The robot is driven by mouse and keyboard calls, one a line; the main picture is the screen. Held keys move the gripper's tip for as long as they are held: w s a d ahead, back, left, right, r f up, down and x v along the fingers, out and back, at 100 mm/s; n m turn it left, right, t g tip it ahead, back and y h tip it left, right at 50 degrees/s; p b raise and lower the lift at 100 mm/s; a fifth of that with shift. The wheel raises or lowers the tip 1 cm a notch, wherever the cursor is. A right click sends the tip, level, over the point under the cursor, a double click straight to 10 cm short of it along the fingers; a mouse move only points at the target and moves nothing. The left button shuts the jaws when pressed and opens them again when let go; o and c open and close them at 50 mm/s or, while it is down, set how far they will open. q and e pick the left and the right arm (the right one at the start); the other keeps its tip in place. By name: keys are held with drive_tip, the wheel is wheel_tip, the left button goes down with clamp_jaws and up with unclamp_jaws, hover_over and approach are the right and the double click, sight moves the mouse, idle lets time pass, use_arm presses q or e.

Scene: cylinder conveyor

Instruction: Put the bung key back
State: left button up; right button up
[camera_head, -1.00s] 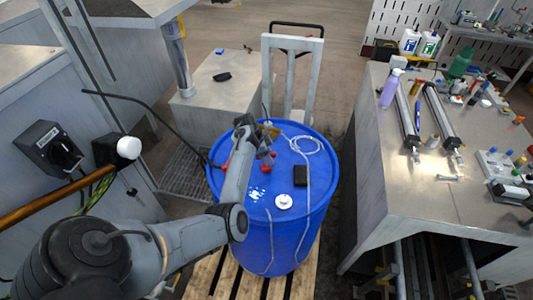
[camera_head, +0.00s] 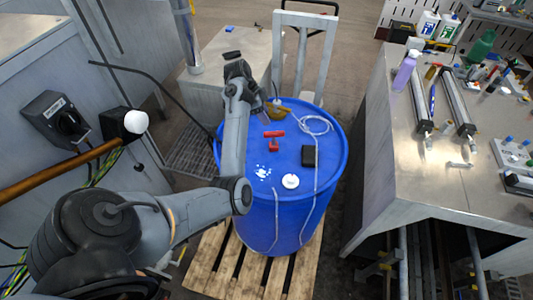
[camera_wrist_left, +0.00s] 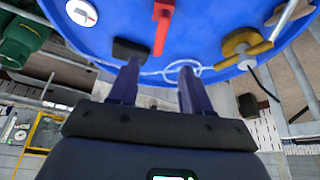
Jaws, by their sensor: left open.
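My left gripper (camera_head: 266,117) is just behind and left of the red tool. In the wrist view its fingers (camera_wrist_left: 158,66) are apart with nothing held between them. My right gripper is not in view.
A white round cap (camera_head: 290,181), a black box (camera_head: 309,155) and a pale looped cord (camera_head: 316,124) are on the lid. A metal bench (camera_head: 400,185) with tools stands right. A grey block (camera_head: 222,82) with a dark item is behind left.

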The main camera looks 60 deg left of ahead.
use_arm(q)
drive_tip(key=s+d+f+y, duration=0.1)
drive_tip(key=s+d+f, duration=0.2)
drive_tip(key=d, duration=0.4)
drive_tip(key=s+d+f+n+g+y, duration=0.1)
drive_tip(key=s+d+f+y, duration=0.1)
drive_tip(key=d, duration=0.5)
drive_tip(key=s+d+f+y, duration=0.1)
drive_tip(key=s+d+f, duration=0.2)
drive_tip(key=d, duration=0.4)
drive_tip(key=shift+s+d+f+y, duration=0.15)
drive_tip(key=shift+s+f+y, duration=0.2)
drive_tip(key=shift+f, duration=0.4)
drive_tip(key=s+d+h, duration=0.1)
drive_tip(key=s+d, duration=0.4)
drive_tip(key=d, duration=0.4)
drive_tip(key=s+d+n+h, duration=0.1)
drive_tip(key=s+d+h, duration=0.1)
drive_tip(key=s+d, duration=0.4)
drive_tip(key=d, duration=0.3)
drive_tip(key=shift+s+d+f+n, duration=0.2)
drive_tip(key=shift+s+f+n, duration=0.05)
drive_tip(key=shift+f+n, duration=0.05)
wheel_tip(320, 180, up, 9)
drive_tip(key=p, duration=0.9)
drive_tip(key=shift+r, duration=0.2)
